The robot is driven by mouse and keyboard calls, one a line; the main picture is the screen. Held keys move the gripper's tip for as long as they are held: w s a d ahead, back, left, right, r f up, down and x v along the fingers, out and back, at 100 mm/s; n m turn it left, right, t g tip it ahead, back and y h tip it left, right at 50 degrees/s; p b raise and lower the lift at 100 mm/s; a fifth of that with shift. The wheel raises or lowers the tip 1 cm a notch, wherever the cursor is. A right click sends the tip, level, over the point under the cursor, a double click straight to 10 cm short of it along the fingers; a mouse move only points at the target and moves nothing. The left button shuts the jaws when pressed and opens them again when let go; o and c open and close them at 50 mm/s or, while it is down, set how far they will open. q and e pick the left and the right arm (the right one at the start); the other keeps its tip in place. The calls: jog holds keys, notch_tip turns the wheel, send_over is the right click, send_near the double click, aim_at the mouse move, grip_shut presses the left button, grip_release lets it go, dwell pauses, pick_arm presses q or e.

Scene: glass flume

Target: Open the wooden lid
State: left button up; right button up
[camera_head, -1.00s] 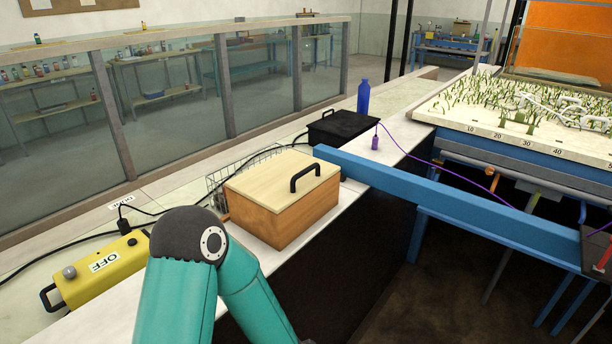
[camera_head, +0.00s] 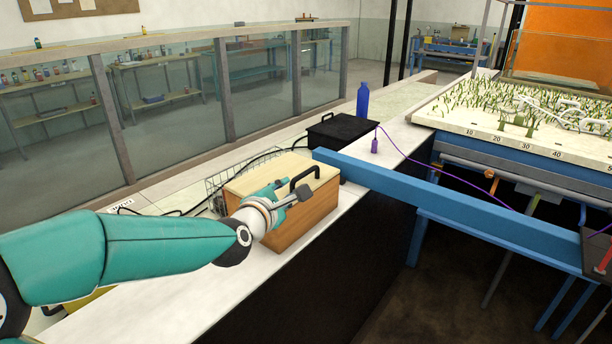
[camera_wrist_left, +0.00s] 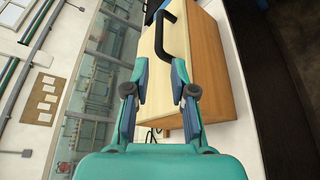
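A wooden box (camera_head: 312,212) stands on the white counter. Its pale wooden lid (camera_head: 280,169) lies flat and closed on top. A black arched handle (camera_head: 304,176) is fixed to the lid near its right edge. My left gripper (camera_head: 293,188) is just in front of the handle in the head view and covers part of the lid and box. In the left wrist view the gripper (camera_wrist_left: 160,75) has its two fingers spread apart with nothing between them. The handle (camera_wrist_left: 165,38) lies beyond the fingertips there. My right gripper is not in view.
A black case (camera_head: 340,130) and a blue bottle (camera_head: 363,99) stand behind the box. A wire basket (camera_head: 214,187) is at its left. A blue beam (camera_head: 440,195) runs off to the right. A glass barrier (camera_head: 170,115) lines the back.

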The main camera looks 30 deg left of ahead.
aim_at(301, 177)
pick_arm(q)
jog(key=p+x, duration=0.3)
jog(key=x, duration=0.8)
jog(key=shift+w, duration=0.15)
jog(key=shift+w+a+f, duration=0.2)
jog(key=shift+w+a, duration=0.05)
jog(key=shift+w, duration=0.3)
jog(key=shift+c, duration=0.4)
grip_shut()
